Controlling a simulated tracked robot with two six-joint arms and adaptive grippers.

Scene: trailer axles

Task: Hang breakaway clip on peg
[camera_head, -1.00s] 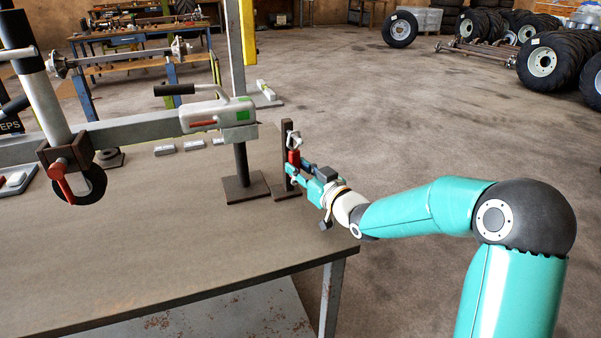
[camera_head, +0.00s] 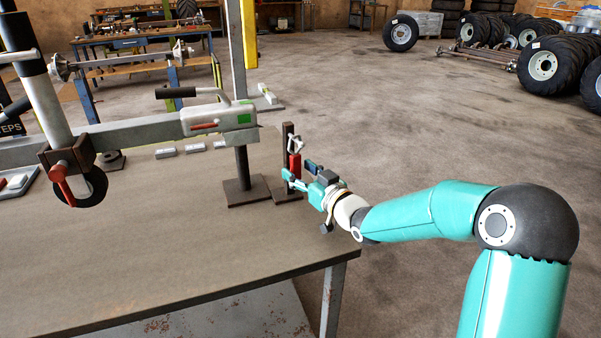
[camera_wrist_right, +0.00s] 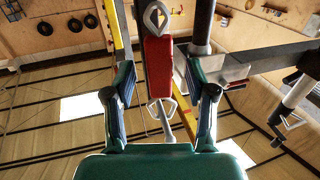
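The breakaway clip (camera_head: 295,165) is a red body with a metal loop at its top. In the head view it is upright against the dark post of the peg stand (camera_head: 287,132), clear of the bench. In the right wrist view the clip (camera_wrist_right: 158,68) stands between my finger tips, with a gap on both sides, and a second metal loop shows at its lower end. The peg itself is hidden, so I cannot see how the upper loop sits on it. My right gripper (camera_head: 301,173) is open around the clip. My left gripper is not in view.
The trailer coupling (camera_head: 218,118) with its handle stands on a support post left of the peg stand. A jockey wheel (camera_head: 88,188) hangs further left. Several small pale blocks (camera_head: 194,148) lie behind. The bench front (camera_head: 170,240) is clear.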

